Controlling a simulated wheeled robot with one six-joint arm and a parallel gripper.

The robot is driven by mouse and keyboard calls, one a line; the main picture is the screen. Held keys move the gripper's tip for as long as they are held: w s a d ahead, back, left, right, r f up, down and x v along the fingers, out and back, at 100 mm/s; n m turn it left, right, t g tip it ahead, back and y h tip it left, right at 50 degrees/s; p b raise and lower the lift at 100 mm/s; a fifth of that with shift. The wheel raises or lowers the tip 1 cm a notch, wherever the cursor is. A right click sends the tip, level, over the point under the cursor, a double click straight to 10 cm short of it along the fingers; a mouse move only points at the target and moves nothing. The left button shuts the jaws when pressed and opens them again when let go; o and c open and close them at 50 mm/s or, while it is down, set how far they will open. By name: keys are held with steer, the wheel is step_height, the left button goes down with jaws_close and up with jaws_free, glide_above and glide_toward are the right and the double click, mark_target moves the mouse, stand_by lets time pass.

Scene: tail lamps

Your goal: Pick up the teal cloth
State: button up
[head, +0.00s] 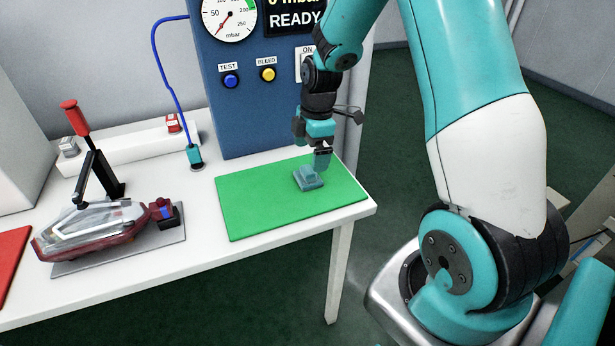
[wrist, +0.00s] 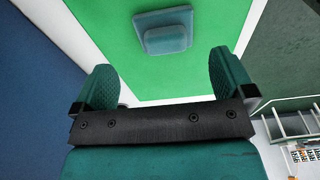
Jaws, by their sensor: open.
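The teal cloth (head: 308,179) is a small folded pad with a raised lump on top. It lies on the green mat (head: 250,210), toward the mat's right part. In the wrist view the cloth (wrist: 165,30) shows at the top, beyond my fingertips and between their lines. My gripper (head: 322,160) points down just above the cloth in the head view, and it hides part of the cloth's back edge there. In the wrist view my gripper (wrist: 166,78) has its two teal fingers wide apart with nothing between them.
A blue panel (head: 270,125) with a gauge and buttons stands behind the mat. A tail lamp (head: 95,228) sits in a fixture with a red-handled clamp (head: 75,118) at left. A blue hose (head: 165,70) runs to a teal connector (head: 195,157). The table's right edge is close.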

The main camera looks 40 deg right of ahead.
mark_target(308, 169)
steer(key=shift+s+a+f, duration=0.1)
steer(key=shift+a+f, duration=0.1)
steer(key=shift+f, duration=0.8)
steer(key=shift+a+f, duration=0.2)
steer(key=shift+f, duration=0.8)
steer(key=shift+s+a+f, duration=0.1)
steer(key=shift+a+f, duration=0.1)
steer(key=shift+f, duration=0.8)
steer(key=c, duration=1)
steer(key=shift+r, duration=0.1)
step_height(308, 169, up, 20)
steer(key=p, duration=0.1)
